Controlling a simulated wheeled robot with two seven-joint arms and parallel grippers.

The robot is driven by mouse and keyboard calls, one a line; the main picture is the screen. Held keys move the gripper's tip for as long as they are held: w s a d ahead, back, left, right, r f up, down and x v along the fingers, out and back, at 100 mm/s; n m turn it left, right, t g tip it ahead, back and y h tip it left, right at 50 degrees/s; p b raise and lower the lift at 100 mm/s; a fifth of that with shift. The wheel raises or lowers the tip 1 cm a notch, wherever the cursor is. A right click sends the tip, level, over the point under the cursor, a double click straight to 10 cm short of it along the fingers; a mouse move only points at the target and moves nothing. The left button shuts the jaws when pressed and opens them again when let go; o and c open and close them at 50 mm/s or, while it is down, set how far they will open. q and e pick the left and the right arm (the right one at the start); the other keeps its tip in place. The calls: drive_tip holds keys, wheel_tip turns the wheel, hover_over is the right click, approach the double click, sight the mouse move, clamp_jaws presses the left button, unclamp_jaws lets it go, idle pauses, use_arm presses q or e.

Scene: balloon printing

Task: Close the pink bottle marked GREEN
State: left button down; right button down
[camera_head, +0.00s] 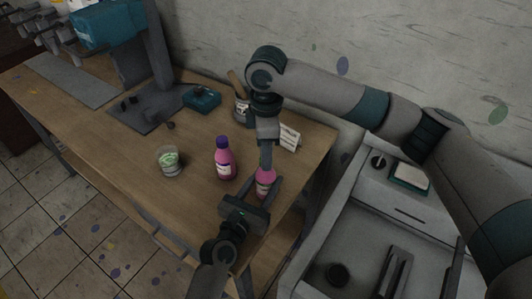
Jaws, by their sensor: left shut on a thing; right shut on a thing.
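A pink bottle (265,183) stands upright near the right front edge of the wooden table. My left gripper (262,190) reaches in from below and is shut around its body. My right gripper (266,160) points straight down over the same bottle and is shut at its top, on what seems to be the cap. The cap is hidden by the fingers, so I cannot tell whether it is seated. A second pink bottle (226,165) with a purple cap stands to the left. The label writing is too small to read on either bottle.
A glass jar (170,161) with green on it stands left on the wooden table (120,160). A container with a brush (241,105) and a white sign (290,138) stand behind. A teal box (203,98) and press lie farther back. A grey sink unit (385,235) is at right.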

drive_tip(key=m, duration=1.2)
drive_tip(key=shift+m, duration=0.4)
drive_tip(key=c, duration=1.4)
unclamp_jaws()
drive_tip(key=shift+o, duration=0.2)
wheel_tip(320, 180, up, 12)
use_arm(q)
drive_tip(key=c, duration=0.9)
unclamp_jaws()
drive_tip(key=shift+c, duration=0.2)
